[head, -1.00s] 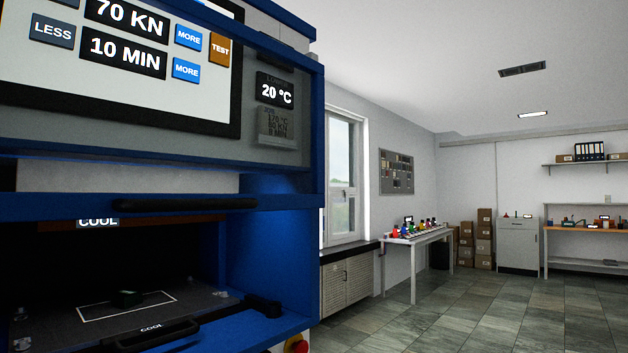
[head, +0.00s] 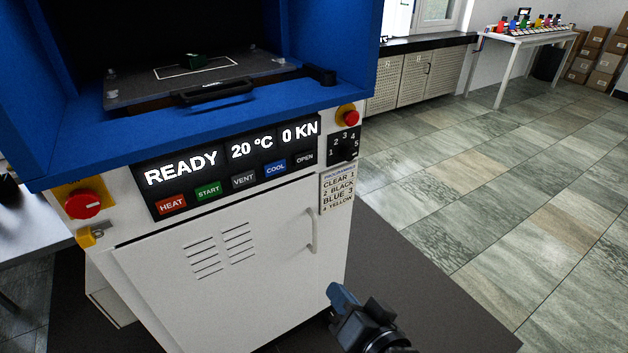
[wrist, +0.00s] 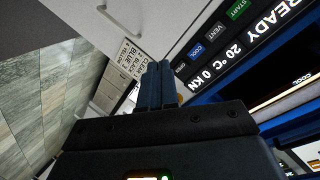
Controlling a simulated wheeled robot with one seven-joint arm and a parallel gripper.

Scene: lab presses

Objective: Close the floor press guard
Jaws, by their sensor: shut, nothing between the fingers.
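The floor press (head: 215,275) stands at the left in the head view, with a white lower cabinet and a blue upper frame. Its blue-framed opening is uncovered in the part I see, and the lower platen (head: 240,82) with a black handle (head: 212,93) shows inside. The guard itself is above the head view's edge. My gripper (head: 340,292) is in front of the cabinet's lower right, apart from the press. In the wrist view its blue fingers (wrist: 156,82) are together and empty.
The front panel (head: 235,162) reads READY, 20 °C, 0 KN. Red buttons sit at its left (head: 83,204) and right (head: 348,115). A dial (head: 343,145) and program label (head: 338,190) are beside it. Tiled floor (head: 500,210) to the right is clear.

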